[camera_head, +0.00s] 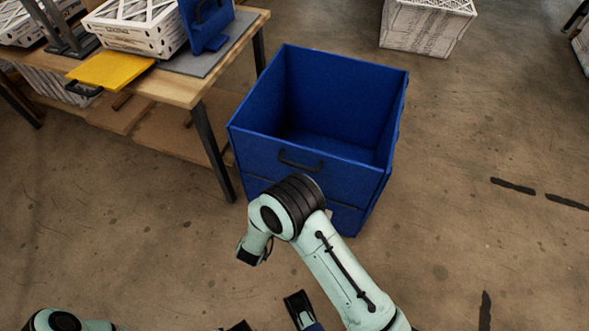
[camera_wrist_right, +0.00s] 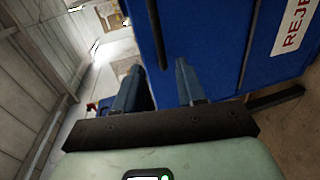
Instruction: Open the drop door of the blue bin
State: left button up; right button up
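The blue bin (camera_head: 262,150) stands upright on the floor in the middle of the head view, open at the top and empty as far as I see. Its front wall carries a black handle (camera_head: 301,161) and looks upright, with a seam below the handle. My right arm bends in front of it and hides the lower front. In the right wrist view, my right gripper (camera_wrist_right: 158,82) has its fingers apart beside the bin's blue wall (camera_wrist_right: 215,30); contact is unclear. Black and blue gripper parts (camera_head: 300,310) at the bottom edge are probably my left gripper, cut off.
A wooden workbench (camera_head: 185,90) with white boxed filters (camera_head: 137,25), a yellow panel (camera_head: 110,69) and a blue holder stands close to the bin's left. The floor right of the bin is clear.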

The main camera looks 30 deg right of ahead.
aim_at(296, 164)
pick_arm(q)
jog(key=shift+t+y, duration=0.4)
jog(key=shift+t, duration=0.3)
jog(key=w+f+b, duration=0.1)
jog(key=w+a+f, duration=0.1)
jog(key=w, duration=0.1)
jog(key=w+a+f+b, duration=0.1)
jog(key=shift+w+f+b, duration=0.1)
jog(key=shift+w+b, duration=0.1)
jog(key=shift+b, duration=0.15)
pick_arm(e)
jog(key=x, duration=1.3)
jog(key=shift+d+r, duration=0.1)
jog(key=shift+d, duration=0.1)
grip_shut()
